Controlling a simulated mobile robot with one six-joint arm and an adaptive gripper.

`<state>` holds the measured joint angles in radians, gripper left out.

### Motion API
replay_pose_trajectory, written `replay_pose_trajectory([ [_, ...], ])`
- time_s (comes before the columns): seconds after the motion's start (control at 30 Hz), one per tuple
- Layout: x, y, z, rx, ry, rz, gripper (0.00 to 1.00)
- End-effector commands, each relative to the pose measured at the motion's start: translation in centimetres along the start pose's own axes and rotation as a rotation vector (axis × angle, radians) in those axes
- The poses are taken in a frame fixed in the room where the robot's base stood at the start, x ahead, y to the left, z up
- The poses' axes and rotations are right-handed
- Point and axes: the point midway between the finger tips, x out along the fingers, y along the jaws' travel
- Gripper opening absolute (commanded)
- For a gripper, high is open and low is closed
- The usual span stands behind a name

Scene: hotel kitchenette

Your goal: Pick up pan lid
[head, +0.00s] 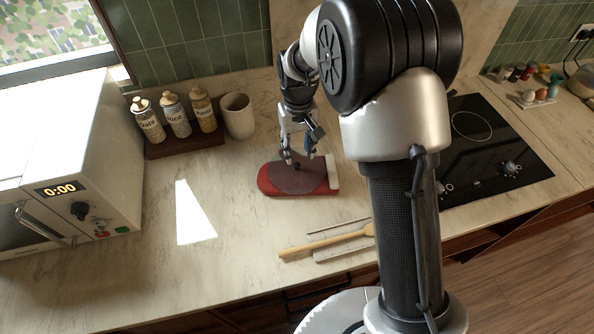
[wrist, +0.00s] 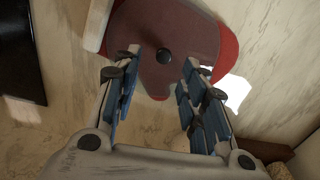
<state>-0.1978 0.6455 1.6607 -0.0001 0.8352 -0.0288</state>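The pan lid (head: 292,183) is a dark reddish-brown disc lying on a red board (head: 265,184) on the counter. In the wrist view the lid (wrist: 183,35) shows a small black knob (wrist: 163,55) near its middle. My gripper (head: 299,157) points down over the lid. In the wrist view my gripper (wrist: 157,68) is open, with its blue-padded fingers apart and the knob seen between and just beyond the tips. Nothing is between the fingers. I cannot tell whether the fingertips touch the lid.
A rack with several bottles (head: 176,117) and a beige cup (head: 238,116) stand behind left. A microwave (head: 60,150) is at the left. A wooden spoon (head: 315,244) lies in front of the board. A black cooktop (head: 500,150) is at the right. The counter left of the board is clear.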

Motion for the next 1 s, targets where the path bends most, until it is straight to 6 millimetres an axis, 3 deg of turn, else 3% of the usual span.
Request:
replay_pose_trajectory([
  [0.17,0.9,-0.1,0.1,0.0,-0.001,0.0,0.39],
  [0.5,5.4,-0.4,0.4,0.0,-0.001,0.0,0.39],
  [0.73,5.5,-0.4,0.3,0.0,0.0,0.0,0.39],
  [1.0,5.5,-0.4,0.3,0.0,0.0,0.0,0.22],
])
